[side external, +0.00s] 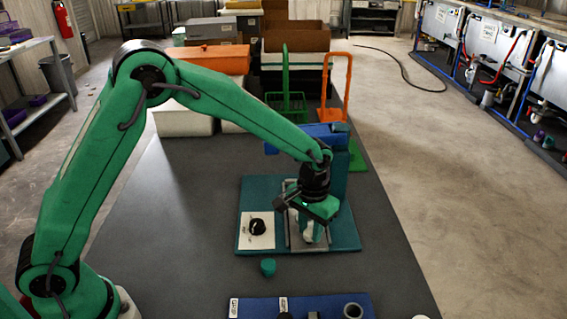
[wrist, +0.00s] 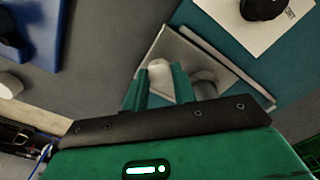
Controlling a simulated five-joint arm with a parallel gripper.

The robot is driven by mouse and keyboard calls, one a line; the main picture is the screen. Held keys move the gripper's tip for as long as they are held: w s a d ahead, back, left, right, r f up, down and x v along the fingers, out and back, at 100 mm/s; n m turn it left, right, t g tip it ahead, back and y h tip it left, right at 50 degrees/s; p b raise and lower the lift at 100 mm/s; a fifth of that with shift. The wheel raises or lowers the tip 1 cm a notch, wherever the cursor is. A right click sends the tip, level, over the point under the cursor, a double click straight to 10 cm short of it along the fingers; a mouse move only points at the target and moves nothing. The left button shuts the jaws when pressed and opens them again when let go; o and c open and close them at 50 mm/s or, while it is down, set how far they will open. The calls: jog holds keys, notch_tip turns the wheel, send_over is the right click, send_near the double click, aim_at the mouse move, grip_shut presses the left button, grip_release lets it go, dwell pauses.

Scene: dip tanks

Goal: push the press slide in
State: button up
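The press stands on a teal base plate (side external: 346,238), with a teal upright (side external: 337,178) and a blue top part (side external: 300,138). A grey metal slide plate (side external: 294,240) lies on the base and also shows in the wrist view (wrist: 222,66). My gripper (side external: 314,226) is low over this plate, pointing down. In the wrist view its two green fingers (wrist: 160,82) are apart, with a pale, rounded knob (wrist: 160,70) showing between their tips. A dark grey cylinder (wrist: 205,84) is beside the right finger. I cannot tell whether the fingers touch the knob.
A white dial panel (side external: 257,238) with a black knob is left of the slide. A small green cylinder (side external: 268,267) and a blue panel (side external: 255,311) are nearer the camera. Green (side external: 286,70) and orange (side external: 347,82) frames stand behind. The dark table is clear at left.

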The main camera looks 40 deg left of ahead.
grip_shut()
jog(key=w+a, duration=0.5)
jog(key=shift+w+a, duration=0.2)
jog(key=shift+w, duration=0.05)
jog(key=o, duration=0.8)
grip_release()
jog(key=shift+r, duration=0.15)
jog(key=shift+r, duration=3.8)
